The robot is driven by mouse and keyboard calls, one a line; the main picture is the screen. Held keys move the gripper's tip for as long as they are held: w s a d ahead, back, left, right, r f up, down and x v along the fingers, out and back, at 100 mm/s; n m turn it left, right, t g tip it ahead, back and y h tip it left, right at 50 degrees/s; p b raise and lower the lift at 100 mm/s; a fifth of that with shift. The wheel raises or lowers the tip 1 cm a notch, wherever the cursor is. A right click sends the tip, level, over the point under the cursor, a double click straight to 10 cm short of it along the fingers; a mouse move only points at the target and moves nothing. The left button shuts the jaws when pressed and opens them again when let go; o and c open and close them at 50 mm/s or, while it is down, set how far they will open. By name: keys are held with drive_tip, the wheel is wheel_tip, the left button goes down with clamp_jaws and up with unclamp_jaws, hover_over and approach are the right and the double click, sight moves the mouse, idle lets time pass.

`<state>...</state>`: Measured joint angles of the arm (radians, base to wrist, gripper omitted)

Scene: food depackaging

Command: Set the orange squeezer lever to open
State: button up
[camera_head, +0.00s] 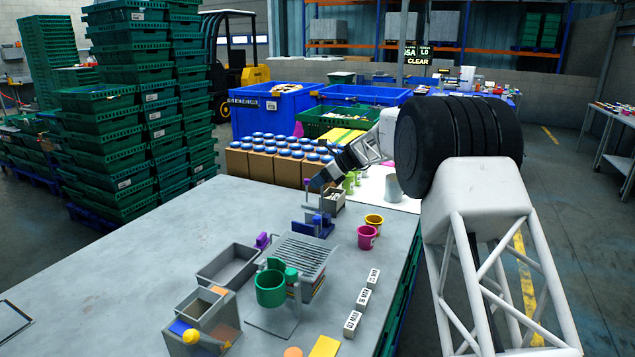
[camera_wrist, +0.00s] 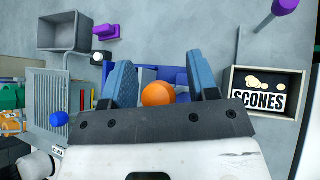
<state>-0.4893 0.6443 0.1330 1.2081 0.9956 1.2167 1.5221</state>
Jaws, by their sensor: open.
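A round orange thing (camera_wrist: 157,93) shows between the fingers, over the squeezer's blue body (camera_wrist: 173,75). I cannot tell whether the fingers touch it. Another purple knob-like part (camera_wrist: 285,6) is at the top right of the wrist view. The gripper hides part of the squeezer, and the lever's setting is unclear.
The scones box (camera_wrist: 262,92) is close beyond the squeezer. A grey tray (camera_head: 228,265), a wire rack (camera_head: 303,252) and a green cup (camera_head: 270,288) stand nearer.

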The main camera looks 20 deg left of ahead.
drive_tip(key=v, duration=0.7)
drive_tip(key=shift+d+r, duration=0.15)
drive_tip(key=shift+r, duration=0.05)
idle(0.4)
drive_tip(key=s+d+r+n+t+h, duration=0.15)
drive_tip(key=s+d+r, duration=0.25)
drive_tip(key=s+d, duration=0.6)
drive_tip(key=s+d+r+n+t+h, duration=0.15)
drive_tip(key=s+d+r+n, duration=0.35)
drive_tip(key=d, duration=0.8)
drive_tip(key=s+d+r+n+t+h, duration=0.1)
drive_tip(key=s+d+r+h, duration=0.15)
drive_tip(key=s+d, duration=0.8)
drive_tip(key=s+d+f+n+h, duration=0.1)
drive_tip(key=s+d+f+n, duration=0.2)
drive_tip(key=s+d, duration=0.5)
drive_tip(key=s+d+f+n+t+h, duration=0.1)
drive_tip(key=s+d+f, duration=0.3)
drive_tip(key=s, duration=1.2)
drive_tip(key=s+d+f+n+t+h, duration=0.1)
drive_tip(key=s+d+f+n+h, duration=0.1)
drive_tip(key=s+d, duration=1)
drive_tip(key=f+n, duration=0.1)
drive_tip(key=n, duration=0.1)
drive_tip(key=shift+d+f+n+h, duration=0.3)
drive_tip(key=shift+f+n+h, duration=0.05)
drive_tip(key=shift+f, duration=0.05)
